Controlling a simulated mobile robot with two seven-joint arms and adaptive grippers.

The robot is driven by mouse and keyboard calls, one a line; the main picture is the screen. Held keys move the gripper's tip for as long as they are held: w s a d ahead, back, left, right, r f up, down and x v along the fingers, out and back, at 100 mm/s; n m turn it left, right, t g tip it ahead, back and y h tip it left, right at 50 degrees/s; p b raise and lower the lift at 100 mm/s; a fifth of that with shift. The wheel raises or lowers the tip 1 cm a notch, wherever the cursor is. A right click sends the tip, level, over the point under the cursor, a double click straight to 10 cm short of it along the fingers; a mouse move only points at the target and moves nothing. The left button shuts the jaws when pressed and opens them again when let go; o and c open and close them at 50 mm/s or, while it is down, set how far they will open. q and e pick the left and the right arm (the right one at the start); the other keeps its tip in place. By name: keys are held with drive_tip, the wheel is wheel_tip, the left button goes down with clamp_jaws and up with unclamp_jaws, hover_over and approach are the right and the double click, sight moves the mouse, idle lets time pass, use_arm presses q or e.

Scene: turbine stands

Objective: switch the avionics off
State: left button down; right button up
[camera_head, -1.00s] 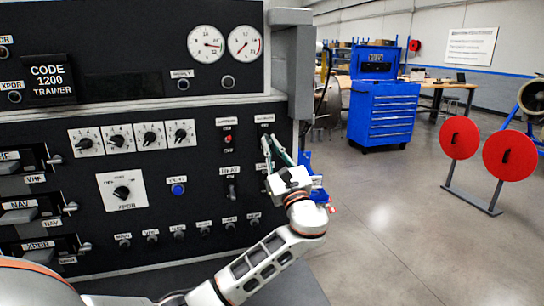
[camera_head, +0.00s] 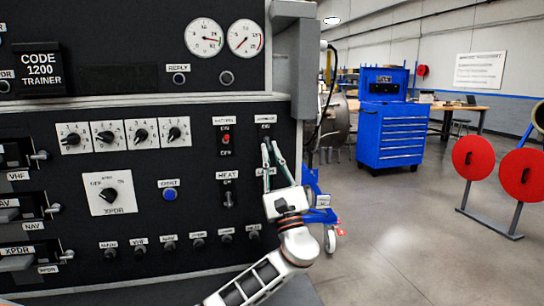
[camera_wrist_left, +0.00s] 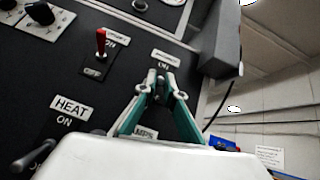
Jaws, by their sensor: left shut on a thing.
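The avionics switch sits at the right edge of the black panel (camera_head: 150,235), under a small white label (camera_head: 265,119) whose upper word is too blurred to read. My left gripper (camera_head: 268,148) reaches up to it from below, its two green-sided fingers closed at the switch. In the left wrist view the fingertips (camera_wrist_left: 158,88) are shut around the dark lever, just below the ON label (camera_wrist_left: 163,61). A lower label (camera_wrist_left: 145,133) shows partly between the fingers. The fingers mostly hide the lever, so its exact tilt is hard to tell. My right gripper is out of view.
A red-tipped switch (camera_head: 226,139) is close left of the gripper, with the HEAT switch (camera_head: 227,198) below it. A grey post (camera_head: 297,70) edges the panel on the right. A blue tool cabinet (camera_head: 391,135) and red discs (camera_head: 473,158) stand beyond on open floor.

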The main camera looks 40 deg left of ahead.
use_arm(q)
drive_tip(key=shift+f, duration=0.1)
drive_tip(key=c, duration=2.1)
unclamp_jaws()
drive_tip(key=shift+c, duration=0.2)
drive_tip(key=v, duration=1.2)
